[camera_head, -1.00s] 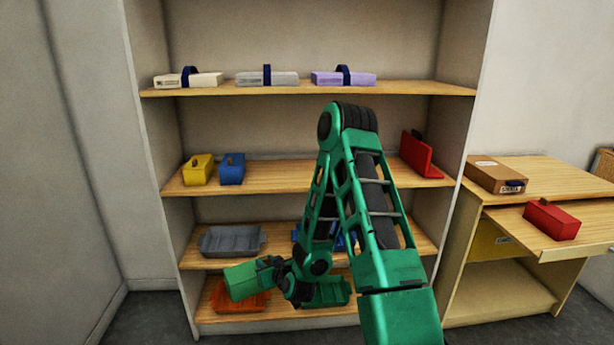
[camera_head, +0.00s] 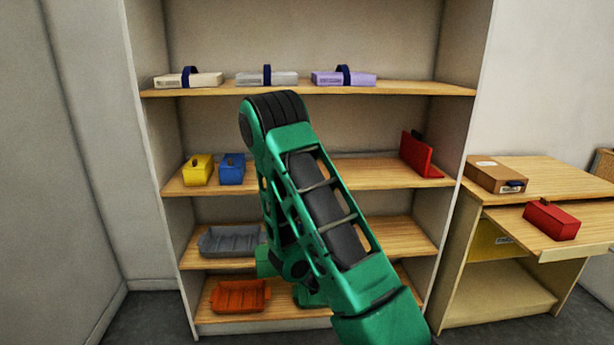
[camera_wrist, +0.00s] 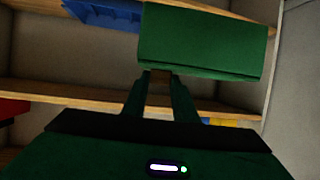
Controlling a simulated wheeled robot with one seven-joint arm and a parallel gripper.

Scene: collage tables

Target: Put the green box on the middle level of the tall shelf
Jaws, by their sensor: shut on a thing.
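The green box (camera_wrist: 205,42) is held at the fingertips of my gripper (camera_wrist: 160,80) in the wrist view, which looks upside down. The jaws are shut on it. In the head view my green arm hides most of the gripper and box, in front of the lower part of the tall shelf (camera_head: 152,135). A small green part shows left of the arm there, and I cannot tell whether it is the box. The shelf board with the yellow box (camera_head: 198,170) and blue box (camera_head: 231,169) has bare room (camera_head: 365,170) between the blue box and a red item (camera_head: 420,157).
A grey tray (camera_head: 232,241) and an orange tray (camera_head: 240,296) lie on the lower boards. Several strapped boxes line the upper board (camera_head: 420,88). A side table at right bears a brown box (camera_head: 497,176) and a red box (camera_head: 551,220). A blue tray (camera_wrist: 105,14) shows in the wrist view.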

